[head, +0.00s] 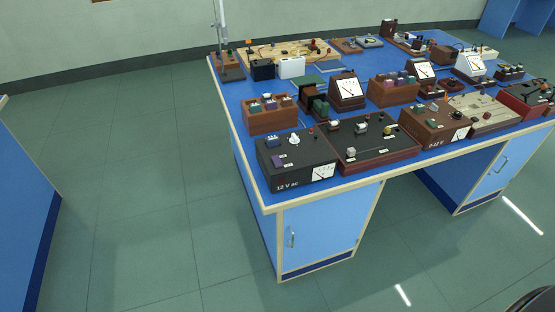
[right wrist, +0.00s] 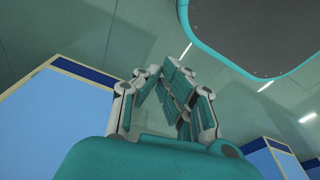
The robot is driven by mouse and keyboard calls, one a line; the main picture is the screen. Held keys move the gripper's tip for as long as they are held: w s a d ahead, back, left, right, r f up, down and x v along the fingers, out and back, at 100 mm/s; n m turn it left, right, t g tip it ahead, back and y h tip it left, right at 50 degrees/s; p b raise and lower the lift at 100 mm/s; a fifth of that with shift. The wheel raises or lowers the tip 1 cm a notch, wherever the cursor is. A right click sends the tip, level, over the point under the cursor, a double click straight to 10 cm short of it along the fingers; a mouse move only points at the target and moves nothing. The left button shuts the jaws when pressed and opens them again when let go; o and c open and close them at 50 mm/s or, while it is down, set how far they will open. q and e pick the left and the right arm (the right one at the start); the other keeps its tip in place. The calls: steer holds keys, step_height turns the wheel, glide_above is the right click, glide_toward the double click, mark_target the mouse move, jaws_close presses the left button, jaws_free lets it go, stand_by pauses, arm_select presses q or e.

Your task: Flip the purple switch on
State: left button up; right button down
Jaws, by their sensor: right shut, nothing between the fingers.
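A small purple switch (head: 281,161) shows on the top face of a black power box (head: 296,160) marked "12 V ac". The box stands at the near left corner of the blue bench (head: 238,130). The switch is too small to tell its position. My right gripper (right wrist: 163,78) shows in the right wrist view with its fingers shut and nothing between them. It is over the floor, away from the switch, which is not in that view. Neither gripper shows in the head view.
A black panel with knobs (head: 368,143) stands right of the power box. A wooden block with jacks (head: 270,115) stands behind it. Several meters and boxes crowd the bench. Green floor (head: 150,200) is clear at left; another blue bench (head: 25,190) stands at the left edge.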

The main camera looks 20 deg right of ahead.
mark_target(280, 163)
arm_select(q)
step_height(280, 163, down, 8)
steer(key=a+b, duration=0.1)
steer(key=b, duration=0.7)
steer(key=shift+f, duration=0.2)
arm_select(e)
steer(key=w+r+t, duration=0.5)
steer(key=w+r, duration=0.7)
steer(key=r, duration=0.4)
steer(key=w+r+m+t, duration=0.1)
steer(key=w+r+t, duration=0.4)
steer(key=w+r, duration=0.7)
steer(key=w+r+t, duration=0.5)
steer(key=w+r, duration=0.7)
steer(key=r, duration=0.8)
steer(key=shift+w+a+m, duration=0.2)
steer(key=shift+w+m, duration=0.1)
steer(key=shift+m, duration=0.1)
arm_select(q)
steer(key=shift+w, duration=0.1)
